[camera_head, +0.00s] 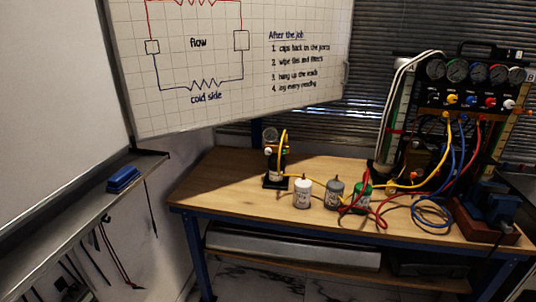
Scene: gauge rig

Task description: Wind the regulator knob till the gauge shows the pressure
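A gauge rig (470,88) stands at the right back of the wooden workbench. It has a row of several round dials (436,70) above coloured knobs; a yellow knob (453,99), a blue knob (470,102) and a red knob (490,103) show. A small dark unit (276,172) with one round gauge (270,135) on top stands further left on the bench. A yellow hose runs from it. I cannot tell which knob is the regulator knob. The needles are too small to read. My gripper is not in view.
White, grey and green bottles (303,193) stand along the bench's front. Yellow, blue and red hoses (432,210) lie looped across its right side beside a dark blue vise (490,203). The workbench's left end (215,185) is bare. A whiteboard tray (75,215) juts out at left.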

